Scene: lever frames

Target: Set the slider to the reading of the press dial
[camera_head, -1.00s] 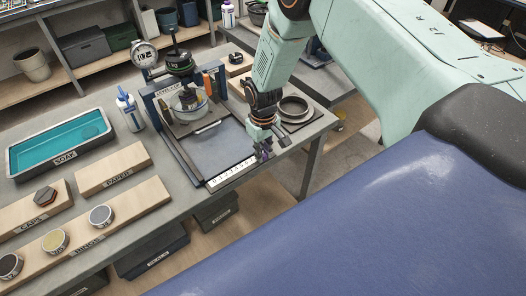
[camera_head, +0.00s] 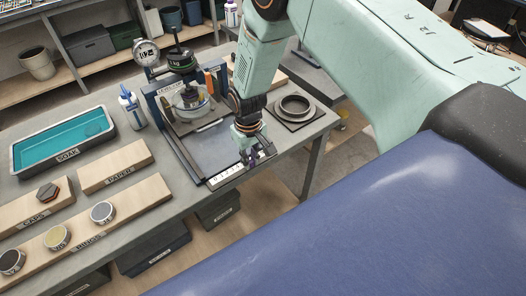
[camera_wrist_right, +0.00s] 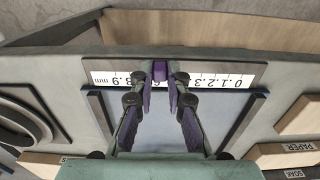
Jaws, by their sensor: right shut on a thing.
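The press (camera_head: 180,95) stands on the bench, with a round white dial (camera_head: 146,52) at its upper left. The dial's reading is too small to tell. My left gripper is out of view.
The bench's front edge is close to the scale.

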